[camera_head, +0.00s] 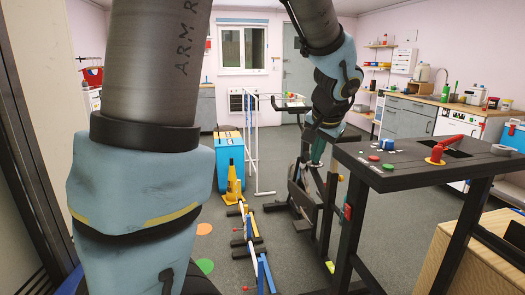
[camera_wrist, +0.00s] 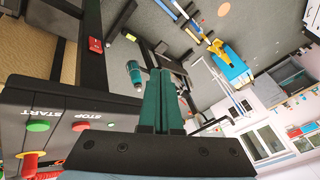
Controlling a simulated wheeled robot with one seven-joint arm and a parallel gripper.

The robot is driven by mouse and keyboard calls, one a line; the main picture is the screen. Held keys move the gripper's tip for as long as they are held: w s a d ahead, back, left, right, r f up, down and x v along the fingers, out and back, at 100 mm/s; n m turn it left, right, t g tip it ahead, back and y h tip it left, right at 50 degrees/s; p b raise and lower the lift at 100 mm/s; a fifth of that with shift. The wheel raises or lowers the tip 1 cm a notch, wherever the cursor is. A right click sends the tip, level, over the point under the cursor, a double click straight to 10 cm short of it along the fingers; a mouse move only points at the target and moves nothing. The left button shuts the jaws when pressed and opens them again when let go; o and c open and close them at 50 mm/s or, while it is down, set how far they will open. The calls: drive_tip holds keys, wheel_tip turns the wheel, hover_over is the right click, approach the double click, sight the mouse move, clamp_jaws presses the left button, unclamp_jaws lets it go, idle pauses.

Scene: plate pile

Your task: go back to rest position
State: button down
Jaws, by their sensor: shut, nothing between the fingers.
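My gripper (camera_wrist: 161,75) shows in the wrist view with its two teal fingers together and nothing between them. It is in the air close to the black control table (camera_wrist: 20,97). In the head view my arm reaches down from the top right and its end is left of that table.
The control table has a green START button (camera_head: 388,167), a red STOP button (camera_head: 374,158) and a red lever (camera_head: 436,155). Low hurdles lie in front. A counter runs along the right wall.

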drive_tip(key=s+a+f+n+g, duration=0.1)
drive_tip(key=s+a+f+n, duration=0.1)
drive_tip(key=a, duration=0.5)
drive_tip(key=s+a+f+n+g, duration=0.2)
drive_tip(key=s+a+f+n, duration=0.1)
drive_tip(key=s+a+f, duration=0.2)
drive_tip(key=s+a+f+n+g, duration=0.1)
drive_tip(key=s+a+f+n, duration=0.1)
drive_tip(key=a, duration=0.7)
drive_tip(key=shift+s+a+f+g, duration=0.2)
drive_tip(key=shift+s+f+g, duration=0.1)
drive_tip(key=shift+s+f, duration=0.65)
drive_tip(key=shift+s+r, duration=0.15)
drive_tip(key=shift+r, duration=0.05)
